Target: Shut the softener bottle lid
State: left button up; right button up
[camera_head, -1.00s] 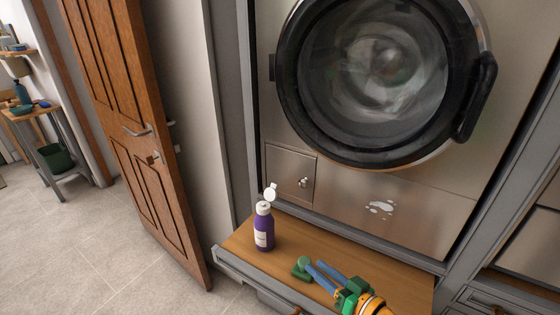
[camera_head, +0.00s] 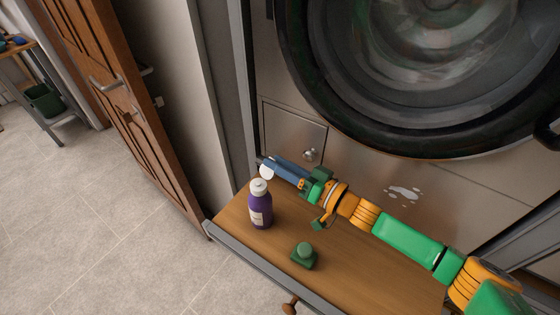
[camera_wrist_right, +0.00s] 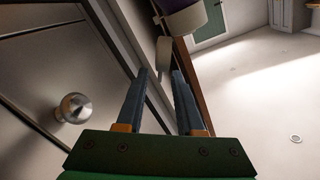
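The purple softener bottle (camera_head: 261,212) stands upright on the wooden bench, with a white cap top. Its round white lid (camera_head: 266,172) stands raised at the back of the cap, hinged open. In the right wrist view the lid (camera_wrist_right: 163,52) lies just beyond the fingertips, and part of the bottle's white collar (camera_wrist_right: 184,18) shows at the top edge. My right gripper (camera_head: 272,163) is behind and beside the lid, its fingers apart with an empty gap; whether a finger touches the lid I cannot tell. My left gripper is not in view.
A green block with a round knob (camera_head: 304,255) sits on the bench (camera_head: 350,281) in front of my right arm. A wooden door (camera_head: 125,110) stands at left.

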grip_shut()
dwell(1.4)
